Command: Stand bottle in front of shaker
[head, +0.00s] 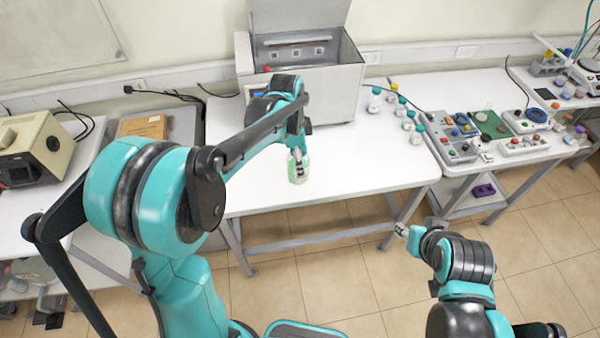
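The shaker (350,78) is a large pale box with its lid raised, at the back of the middle white table (370,170). A small clear bottle with a green tint (298,174) is upright at the table's front part, in front of the shaker. My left gripper (298,153) points down at the bottle's top and covers it. I cannot tell whether its fingers grip the bottle, or whether the bottle's base touches the table. My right gripper (402,230) is over the floor in front of the table, away from the bottle; its fingers are too small to read.
Several teal-capped bottles (408,113) stand along the table's right side. Control panels with knobs (450,136) are on the right table. A beige device (42,145) and a cardboard box (143,127) are at left. The table right of the green bottle is clear.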

